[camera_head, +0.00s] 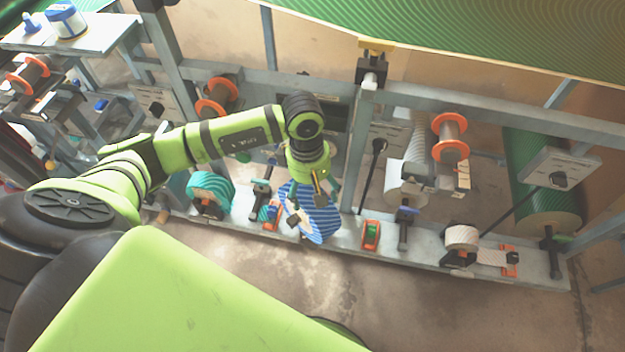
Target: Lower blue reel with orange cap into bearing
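My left gripper (307,209) reaches down from my green arm at the middle of the view. Its dark fingers are closed about a blue-and-white striped reel (316,228). The reel is tilted and hangs over the grey lower beam (345,232) of the frame. No orange cap shows clearly on it; the gripper hides part of the reel. An orange bearing holder with a green part (371,234) sits on the beam right of the reel. Another orange holder (272,214) is just left of it, partly covered. I cannot tell whether the reel touches the beam. My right gripper is not in view.
A teal striped reel (211,188) stands left on the beam, and a whitish roll (462,238) right. A black stand (405,228) rises between. Orange-flanged spools (450,138) hang above. A grey post (357,150) stands close behind my gripper. The floor (440,315) in front is clear.

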